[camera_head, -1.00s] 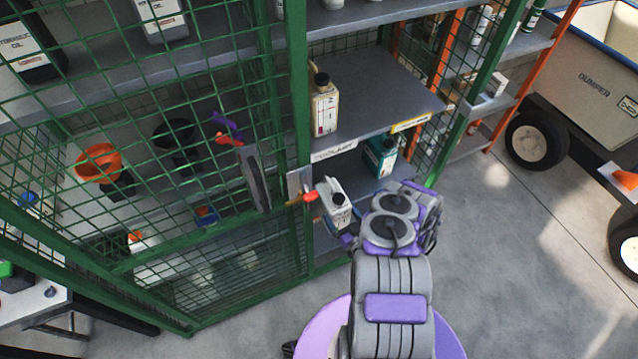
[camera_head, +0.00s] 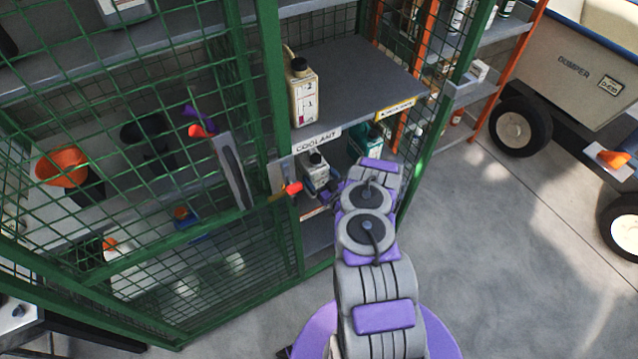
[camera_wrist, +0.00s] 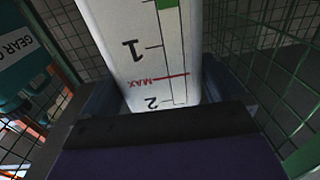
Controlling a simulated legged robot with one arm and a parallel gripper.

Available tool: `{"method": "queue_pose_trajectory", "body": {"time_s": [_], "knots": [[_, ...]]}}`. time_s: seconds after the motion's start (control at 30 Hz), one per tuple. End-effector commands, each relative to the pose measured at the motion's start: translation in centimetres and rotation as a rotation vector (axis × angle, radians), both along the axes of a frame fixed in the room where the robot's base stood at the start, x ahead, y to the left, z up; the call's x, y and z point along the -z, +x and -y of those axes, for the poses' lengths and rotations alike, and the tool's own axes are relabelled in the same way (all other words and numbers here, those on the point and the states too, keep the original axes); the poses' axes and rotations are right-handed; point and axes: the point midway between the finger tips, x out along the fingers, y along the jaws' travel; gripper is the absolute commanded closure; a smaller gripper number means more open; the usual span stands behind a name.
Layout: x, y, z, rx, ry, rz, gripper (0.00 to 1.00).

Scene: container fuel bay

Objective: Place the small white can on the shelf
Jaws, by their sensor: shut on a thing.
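The small white can (camera_head: 312,174) with a dark cap is held by my gripper (camera_head: 326,188) just below the upper shelf board, at the opening of the lower compartment. In the wrist view the can (camera_wrist: 145,50) fills the middle, with scale marks and a red MAX line, and its far end is cut off. My gripper is shut on it. The upper shelf (camera_head: 350,85) carries a COOLANT label on its front edge. The lower shelf (camera_head: 318,232) is mostly hidden behind my arm and the can. I cannot tell whether the can touches it.
A larger beige can (camera_head: 303,95) stands on the upper shelf. A teal can (camera_head: 362,140) stands in the lower compartment, right of the white can. The green mesh door (camera_head: 225,120) with a red-tipped handle (camera_head: 293,188) is close on the left. Open floor (camera_head: 500,230) lies right.

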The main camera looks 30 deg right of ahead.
Motion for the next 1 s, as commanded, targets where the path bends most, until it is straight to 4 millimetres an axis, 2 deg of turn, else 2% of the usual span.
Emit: {"method": "queue_pose_trajectory", "body": {"time_s": [0.23,0.47,0.5,0.57,0.83,1.0], "knots": [[3.3,0.2,-0.1,-0.002,-0.002,0.003,0.74],[3.5,0.2,-0.1,-0.001,0.000,0.002,0.74],[3.5,0.1,0.0,-0.001,0.001,0.001,0.04],[3.5,0.1,0.0,-0.001,0.001,0.001,0.00],[3.5,-0.1,0.0,0.000,0.001,0.000,0.00],[3.4,-2.1,0.4,0.004,0.001,-0.002,0.00]]}}
